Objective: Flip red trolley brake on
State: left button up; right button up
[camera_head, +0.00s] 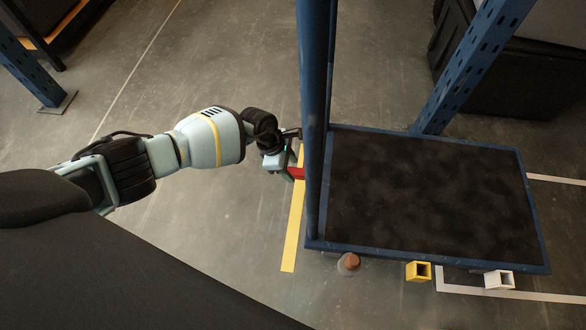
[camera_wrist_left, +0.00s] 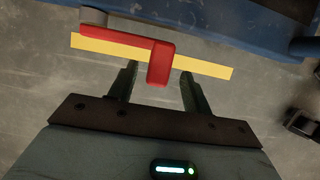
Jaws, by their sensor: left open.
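The red brake lever (camera_wrist_left: 160,62) shows in the left wrist view as an L-shaped bar beside the blue trolley frame (camera_wrist_left: 215,22). Its bent end reaches between the two fingers of my left gripper (camera_wrist_left: 158,88), with a gap on both sides. The left gripper is open. In the head view the left gripper (camera_head: 286,172) is at the left side of the trolley (camera_head: 430,258), by its blue post, and a bit of the red lever (camera_head: 297,173) shows there. My right gripper is not in view.
A yellow floor line (camera_head: 293,225) runs along the trolley's left side. A yellow square tube (camera_head: 417,271), a white square tube (camera_head: 498,280) and a brown round piece (camera_head: 348,263) are at its near edge. A dark bin (camera_head: 515,75) stands behind. The floor at left is mostly clear.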

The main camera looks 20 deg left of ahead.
pick_arm(q)
jog(key=shift+w+d+f, duration=0.15)
jog(key=shift+d+f, duration=0.1)
jog(key=shift+f, duration=0.4)
grip_shut()
